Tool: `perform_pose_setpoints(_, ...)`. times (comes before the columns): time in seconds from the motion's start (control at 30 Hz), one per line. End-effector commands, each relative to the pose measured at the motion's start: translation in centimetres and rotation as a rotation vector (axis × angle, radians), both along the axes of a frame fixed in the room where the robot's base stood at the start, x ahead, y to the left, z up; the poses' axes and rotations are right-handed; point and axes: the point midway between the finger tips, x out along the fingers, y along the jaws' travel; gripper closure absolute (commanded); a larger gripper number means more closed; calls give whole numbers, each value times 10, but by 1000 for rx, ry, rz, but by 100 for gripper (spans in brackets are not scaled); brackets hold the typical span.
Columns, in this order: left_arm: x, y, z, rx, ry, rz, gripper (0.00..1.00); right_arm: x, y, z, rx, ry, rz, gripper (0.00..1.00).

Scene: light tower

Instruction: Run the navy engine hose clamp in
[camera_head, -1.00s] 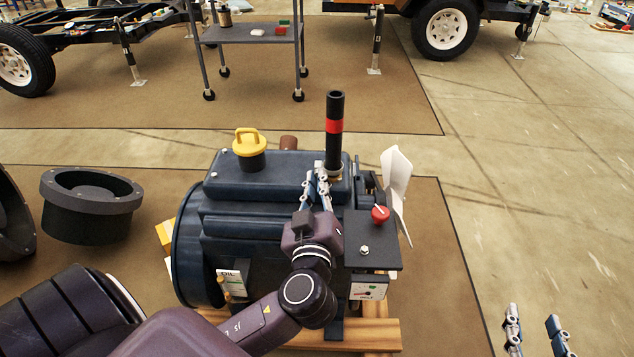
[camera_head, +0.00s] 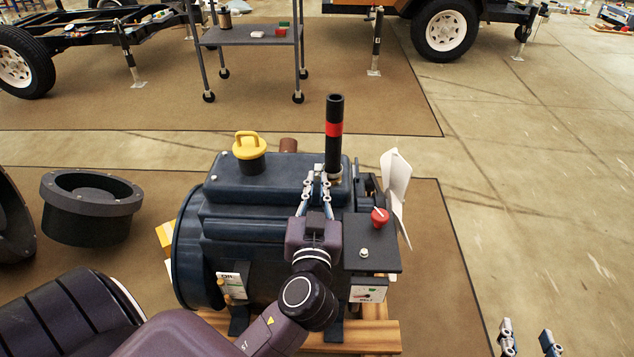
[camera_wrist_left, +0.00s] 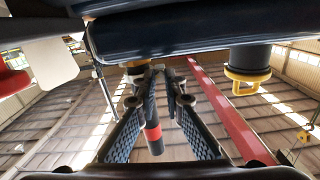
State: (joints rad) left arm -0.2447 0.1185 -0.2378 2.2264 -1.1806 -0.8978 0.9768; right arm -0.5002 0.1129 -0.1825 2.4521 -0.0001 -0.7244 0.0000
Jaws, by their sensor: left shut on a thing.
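The navy engine (camera_head: 255,225) stands on a wooden base. A black hose (camera_head: 334,155) with a red band rises upright from its top right. A metallic clamp (camera_head: 331,177) is around the hose's foot. My left gripper (camera_head: 319,171) reaches up to the clamp's near left side, its fingertips close together on the clamp's screw. The screw itself is mostly hidden by the fingertips. In the left wrist view the fingers (camera_wrist_left: 160,70) converge beside the clamp (camera_wrist_left: 137,68), and the hose shows behind them (camera_wrist_left: 153,135). My right gripper (camera_head: 528,339) is low at the right, fingers apart and empty.
A yellow cap (camera_head: 249,150) stands on the engine's top left. A panel with a red knob (camera_head: 379,217) and a white fan (camera_head: 395,185) are close right of my left gripper. A dark ring-shaped part (camera_head: 90,190) lies left. Floor at right is clear.

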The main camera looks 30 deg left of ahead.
Motion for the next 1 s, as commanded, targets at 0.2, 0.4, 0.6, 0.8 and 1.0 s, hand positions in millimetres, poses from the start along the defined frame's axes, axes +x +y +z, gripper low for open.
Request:
perform_pose_setpoints(0.2, -1, 0, -2, 6, 9, 0, 100, -1, 0, -2, -2, 7, -1, 60)
perform_pose_setpoints(0.4, -1, 0, -2, 5, 9, 0, 100, -1, 0, -2, -2, 7, -1, 60)
perform_pose_setpoints(0.6, 0, 0, -2, 5, 7, 0, 83, -1, 0, -2, -1, 7, 0, 60)
perform_pose_setpoints(0.8, -2, -1, -1, 5, 5, 0, 83, -1, -1, -1, -2, 5, -1, 60)
perform_pose_setpoints(1.0, -22, -13, -3, 1, 9, 1, 83, -1, -1, -1, -2, 5, -1, 60)
